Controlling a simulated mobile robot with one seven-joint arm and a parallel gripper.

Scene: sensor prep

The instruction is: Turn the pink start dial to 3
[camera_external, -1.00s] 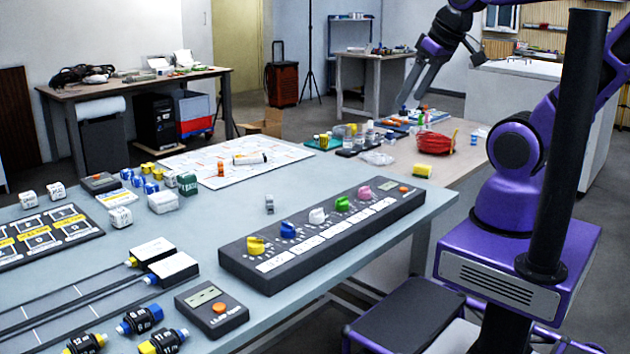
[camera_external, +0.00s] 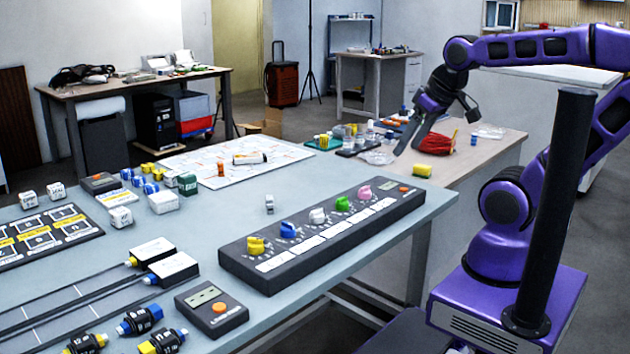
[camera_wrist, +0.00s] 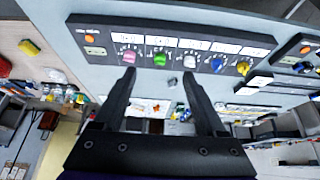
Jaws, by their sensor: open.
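The pink start dial (camera_external: 364,191) sits at the right end of the dark dial panel (camera_external: 240,266), beside an orange button. In the wrist view the pink dial (camera_wrist: 129,57) is at the upper left, just beyond the tip of my left finger. My gripper (camera_external: 401,150) is open and empty, in the air to the right of and behind the panel, apart from it. In the wrist view my gripper (camera_wrist: 160,76) shows two spread dark fingers pointing toward the panel. The number the pink dial points to is too small to read.
The panel also bears green (camera_external: 342,203), white (camera_external: 317,215), blue (camera_external: 288,229) and yellow (camera_external: 256,245) dials in a row. A yellow block (camera_external: 422,170) and a red bundle (camera_external: 434,143) lie on the wooden table to the right. The space above the panel is clear.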

